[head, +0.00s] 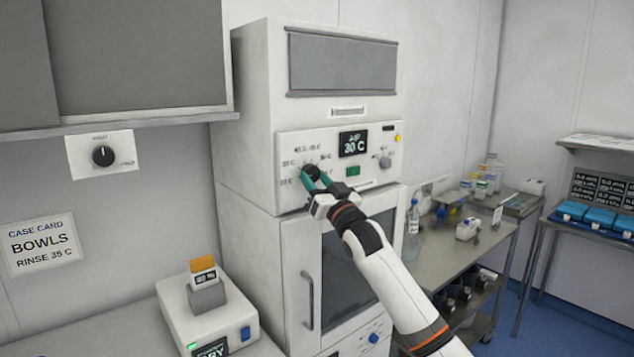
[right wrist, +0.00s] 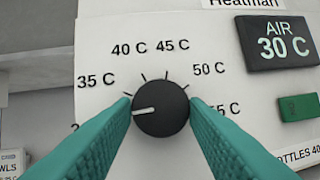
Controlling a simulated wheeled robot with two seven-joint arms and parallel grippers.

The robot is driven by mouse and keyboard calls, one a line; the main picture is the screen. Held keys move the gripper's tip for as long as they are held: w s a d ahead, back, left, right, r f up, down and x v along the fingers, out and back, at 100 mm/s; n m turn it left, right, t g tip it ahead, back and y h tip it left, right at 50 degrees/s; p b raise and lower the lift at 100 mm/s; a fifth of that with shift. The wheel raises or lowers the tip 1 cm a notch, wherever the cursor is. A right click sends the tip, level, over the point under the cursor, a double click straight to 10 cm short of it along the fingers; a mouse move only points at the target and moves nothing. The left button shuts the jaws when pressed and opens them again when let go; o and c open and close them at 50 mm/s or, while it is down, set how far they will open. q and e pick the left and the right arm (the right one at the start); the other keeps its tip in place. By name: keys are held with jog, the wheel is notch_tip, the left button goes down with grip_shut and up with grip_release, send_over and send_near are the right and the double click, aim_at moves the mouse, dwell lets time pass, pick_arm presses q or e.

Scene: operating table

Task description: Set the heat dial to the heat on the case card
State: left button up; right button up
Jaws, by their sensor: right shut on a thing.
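The heat dial is a round black knob with a white pointer line (right wrist: 160,108) on the white cabinet's panel. The pointer aims left and slightly down, below the 35 C label, toward a label mostly hidden by a finger. The display (right wrist: 283,42) reads AIR 30 C; it also shows in the head view (head: 353,143). The case card (head: 42,244) on the left wall reads BOWLS, RINSE 35 C. My right gripper (head: 314,176) is shut on the dial, one teal finger on each side, as the right wrist view (right wrist: 160,112) shows. My left gripper is out of view.
A second black dial (head: 103,156) is on the wall at left. A smaller knob (head: 385,162) and a green button (head: 353,171) are on the panel. A white device (head: 205,315) stands below left. A steel cart (head: 465,250) with bottles stands at right.

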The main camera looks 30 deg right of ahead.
jog(key=m+h, duration=0.1)
jog(key=m, duration=0.1)
jog(key=m+h+p, duration=0.1)
jog(key=m, duration=0.1)
jog(key=shift+a+r+g, duration=0.2)
jog(key=shift+g, duration=0.2)
jog(key=m+h+p, duration=0.1)
jog(key=m, duration=0.2)
jog(key=shift+r+g+p, duration=0.1)
jog(key=shift+g+p, duration=0.2)
jog(key=shift+p, duration=0.1)
jog(key=shift+m+g+h+p, duration=0.4)
jog(key=shift+m+p, duration=0.2)
jog(key=shift+m, duration=0.3)
jog(key=o, duration=1)
jog(key=shift+c, duration=0.2)
